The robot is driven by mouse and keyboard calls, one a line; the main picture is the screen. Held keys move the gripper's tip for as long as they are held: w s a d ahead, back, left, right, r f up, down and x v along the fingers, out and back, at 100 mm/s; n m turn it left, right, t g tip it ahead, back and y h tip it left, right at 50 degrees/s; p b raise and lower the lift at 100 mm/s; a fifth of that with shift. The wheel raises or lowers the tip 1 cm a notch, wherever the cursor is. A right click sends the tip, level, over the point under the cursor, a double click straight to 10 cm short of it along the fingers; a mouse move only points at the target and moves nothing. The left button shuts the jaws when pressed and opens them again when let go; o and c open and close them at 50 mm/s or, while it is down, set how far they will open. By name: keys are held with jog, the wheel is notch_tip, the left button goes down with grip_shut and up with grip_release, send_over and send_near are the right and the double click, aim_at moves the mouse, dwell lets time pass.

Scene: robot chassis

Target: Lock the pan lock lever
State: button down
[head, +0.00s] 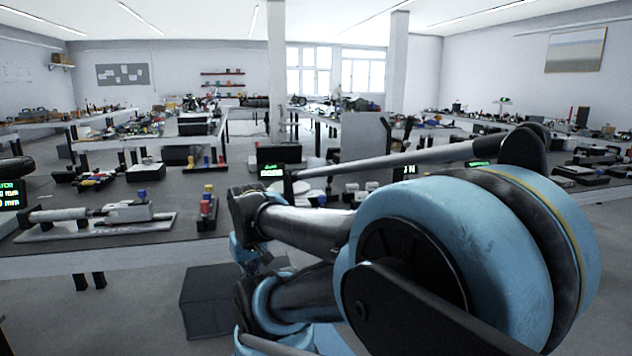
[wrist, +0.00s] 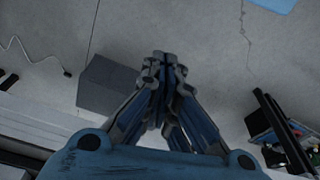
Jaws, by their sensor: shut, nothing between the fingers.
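My gripper (wrist: 163,62) is shut and empty in the wrist view, its fingers together above bare grey floor. In the head view my folded blue and black arm fills the lower right, and I cannot make out the fingertips there. I cannot pick out a pan lock lever for certain in either view. If it is on the benches or behind my arm, it is too small or hidden.
A dark box (head: 207,300) stands on the floor left of my arm; it also shows left of my fingers in the wrist view (wrist: 108,85). A workbench (head: 95,245) with a clamp-like fixture (head: 100,213) is on the left. Small items (wrist: 283,130) are at the wrist view's right.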

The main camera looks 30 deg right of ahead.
jog(key=shift+a, duration=0.2)
jog(key=w+d+r+m+t, duration=0.2)
jog(key=w+d+r+m, duration=1.3)
jog(key=w+m, duration=0.3)
jog(key=w+d+r+m+t, duration=0.1)
jog(key=d+r+m, duration=0.1)
jog(key=d+m, duration=0.6)
jog(key=w+d+r+m+t, duration=0.1)
jog(key=d+m, duration=0.8)
jog(key=d, duration=1.3)
notch_tip(320, 180, up, 2)
jog(key=shift+w+d+r+m+h, duration=0.2)
jog(key=shift+w+m+h, duration=0.1)
jog(key=shift+w, duration=0.3)
jog(key=shift+a, duration=0.1)
